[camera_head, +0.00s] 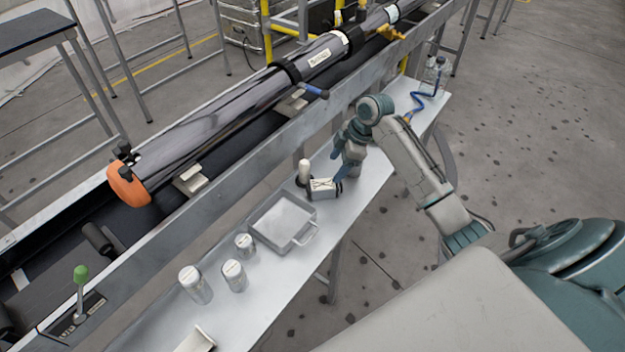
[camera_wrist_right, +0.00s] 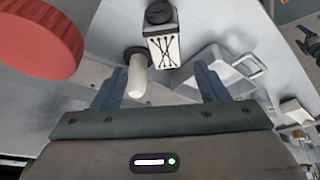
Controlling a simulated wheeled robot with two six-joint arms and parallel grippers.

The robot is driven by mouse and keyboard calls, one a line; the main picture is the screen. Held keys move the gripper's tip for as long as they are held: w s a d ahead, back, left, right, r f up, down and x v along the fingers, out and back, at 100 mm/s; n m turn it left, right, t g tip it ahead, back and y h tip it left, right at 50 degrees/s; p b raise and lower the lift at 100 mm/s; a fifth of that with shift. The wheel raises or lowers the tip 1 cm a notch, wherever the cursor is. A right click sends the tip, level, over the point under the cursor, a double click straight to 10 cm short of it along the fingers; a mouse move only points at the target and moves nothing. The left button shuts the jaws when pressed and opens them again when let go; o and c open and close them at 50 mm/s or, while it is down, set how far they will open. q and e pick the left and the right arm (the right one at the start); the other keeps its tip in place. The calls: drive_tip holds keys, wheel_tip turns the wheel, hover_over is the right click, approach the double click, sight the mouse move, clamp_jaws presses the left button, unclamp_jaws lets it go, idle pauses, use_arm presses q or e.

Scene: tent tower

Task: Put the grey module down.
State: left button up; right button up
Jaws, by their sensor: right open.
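The grey module (camera_head: 324,184), a small box with a pale face crossed by dark lines, sits on the narrow metal bench (camera_head: 372,180) beside the tray. In the right wrist view the module (camera_wrist_right: 164,52) shows beyond my fingertips, with a round black part at its far end. My right gripper (camera_head: 341,178) is at the module's right side in the head view. In the wrist view its two blue fingers (camera_wrist_right: 158,82) stand wide apart with nothing held between them. Whether a finger touches the module I cannot tell. My left gripper is out of view.
A white-topped peg (camera_head: 304,170) stands close by the module. An empty grey tray (camera_head: 306,238) lies to the left, then several white canisters (camera_head: 234,275). A long dark tube with an orange cap (camera_head: 128,185) lies behind. Clear bottles (camera_head: 436,70) stand at the bench's far end.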

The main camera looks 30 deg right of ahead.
sight(325, 184)
drive_tip(key=shift+d+r+n, duration=0.15)
drive_tip(key=shift+r+n, duration=0.15)
drive_tip(key=shift+r, duration=0.25)
drive_tip(key=shift+g, duration=0.3)
drive_tip(key=x, duration=0.5)
drive_tip(key=shift+f+p, duration=0.1)
drive_tip(key=shift+p, duration=0.3)
drive_tip(key=p+x, duration=0.1)
drive_tip(key=x, duration=0.3)
drive_tip(key=shift+s+a+f, duration=0.1)
drive_tip(key=shift+a, duration=0.15)
drive_tip(key=shift+a+f, duration=0.15)
drive_tip(key=shift+f, duration=0.3)
drive_tip(key=shift+c, duration=0.2)
clamp_jaws()
wheel_tip(325, 184, up, 10)
drive_tip(key=shift+r+b, duration=0.1)
drive_tip(key=shift+b, duration=0.45)
